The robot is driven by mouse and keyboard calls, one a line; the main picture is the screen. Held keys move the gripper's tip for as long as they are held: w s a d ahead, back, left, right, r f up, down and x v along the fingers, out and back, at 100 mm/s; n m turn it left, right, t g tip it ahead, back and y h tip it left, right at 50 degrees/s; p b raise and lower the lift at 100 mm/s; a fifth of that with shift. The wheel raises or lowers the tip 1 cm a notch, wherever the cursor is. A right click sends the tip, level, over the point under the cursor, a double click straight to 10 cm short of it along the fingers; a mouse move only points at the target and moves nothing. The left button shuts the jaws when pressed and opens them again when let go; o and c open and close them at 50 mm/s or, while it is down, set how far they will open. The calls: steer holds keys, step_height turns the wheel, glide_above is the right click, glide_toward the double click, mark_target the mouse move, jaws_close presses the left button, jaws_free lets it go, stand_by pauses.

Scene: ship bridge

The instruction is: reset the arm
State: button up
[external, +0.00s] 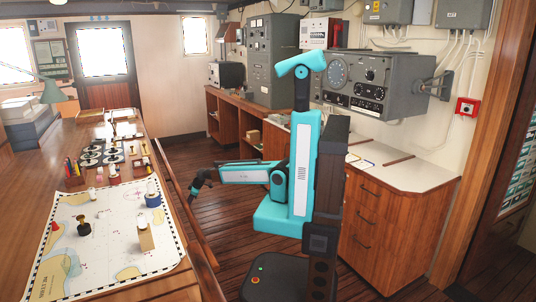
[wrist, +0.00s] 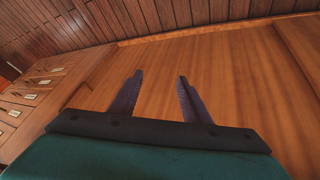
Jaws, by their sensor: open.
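My gripper (external: 197,187) hangs at the end of my teal and white arm, beside the right edge of the chart table (external: 165,165) in the external view. The forearm reaches left from my column, roughly level, and the gripper points downward. In the wrist view my gripper (wrist: 157,90) shows two dark fingers spread apart with nothing between them. Beyond the fingers is a brown wooden panel (wrist: 235,70), with the plank floor (wrist: 140,15) along the top of the picture.
On the table lies a chart (external: 110,255) with a blue round item (external: 153,200), a pale block (external: 146,237) and a dark stamp-like piece (external: 83,228). A wooden cabinet (external: 375,215) stands right of my column. Plank floor (external: 180,155) is clear behind my arm.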

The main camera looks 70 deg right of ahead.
steer(key=s+a+f+m+g+p, duration=0.1)
steer(key=s+a+f+g+p, duration=0.2)
steer(key=s+f, duration=0.45)
steer(key=s+a+f+m+g, duration=0.1)
steer(key=s+a+f+g, duration=0.3)
steer(key=s, duration=0.7)
steer(key=s+a+f+m+g+p, duration=0.1)
steer(key=s+a+f+g+p, duration=0.1)
steer(key=s, duration=0.9)
steer(key=s+a+f+m+g+p, duration=0.1)
steer(key=s+a+f+g+p, duration=0.1)
steer(key=s, duration=1)
steer(key=shift+a+f+g, duration=0.2)
steer(key=shift+a+g, duration=0.1)
steer(key=shift+g, duration=0.1)
